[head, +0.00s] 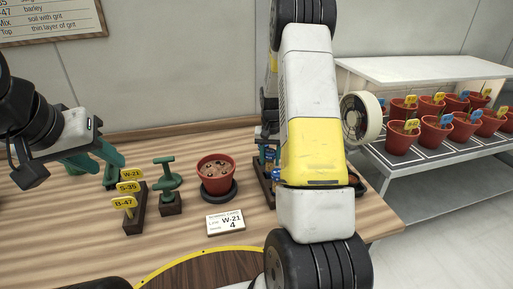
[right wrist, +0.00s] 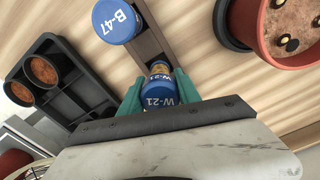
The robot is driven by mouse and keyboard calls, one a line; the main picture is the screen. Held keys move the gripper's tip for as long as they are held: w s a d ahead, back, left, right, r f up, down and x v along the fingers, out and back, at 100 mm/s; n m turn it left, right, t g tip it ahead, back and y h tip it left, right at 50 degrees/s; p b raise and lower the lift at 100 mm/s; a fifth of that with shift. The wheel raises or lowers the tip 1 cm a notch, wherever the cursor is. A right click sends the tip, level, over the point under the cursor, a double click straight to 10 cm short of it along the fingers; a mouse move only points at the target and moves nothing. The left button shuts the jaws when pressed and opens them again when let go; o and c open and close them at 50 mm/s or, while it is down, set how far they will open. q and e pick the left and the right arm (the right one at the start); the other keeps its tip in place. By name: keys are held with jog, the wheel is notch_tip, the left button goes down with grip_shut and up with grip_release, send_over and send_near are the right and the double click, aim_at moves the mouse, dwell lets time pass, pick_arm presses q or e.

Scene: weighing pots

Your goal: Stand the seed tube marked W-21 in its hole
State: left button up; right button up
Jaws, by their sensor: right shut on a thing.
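The seed tube W-21 (right wrist: 160,93) has a blue cap and sits between the teal fingers of my right gripper (right wrist: 160,96), which is shut on it. A dark wooden rack (right wrist: 152,42) lies below and beyond it; the tube's lower end and its hole are hidden, so I cannot tell whether it is in. A blue-capped tube B-47 (right wrist: 115,20) stands at the rack's other part. In the head view the rack (head: 262,172) is mostly behind my right arm, which hides that gripper. My left gripper (head: 97,158) is open and empty above the table's left side.
A red pot (head: 216,170) with soil stands on a dark base. Nearby are a W-21 card (head: 226,222), a holder with yellow tags (head: 134,212) and a small green tool (head: 168,180). A black tray (right wrist: 75,98) holds cups of soil. Potted plants fill the shelf (head: 430,160) at right.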

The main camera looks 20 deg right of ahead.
aim_at(270, 151)
jog(key=shift+f, duration=1.1)
jog(key=o, duration=1.8)
jog(key=shift+r, duration=3.8)
jog(key=shift+r, duration=0.1)
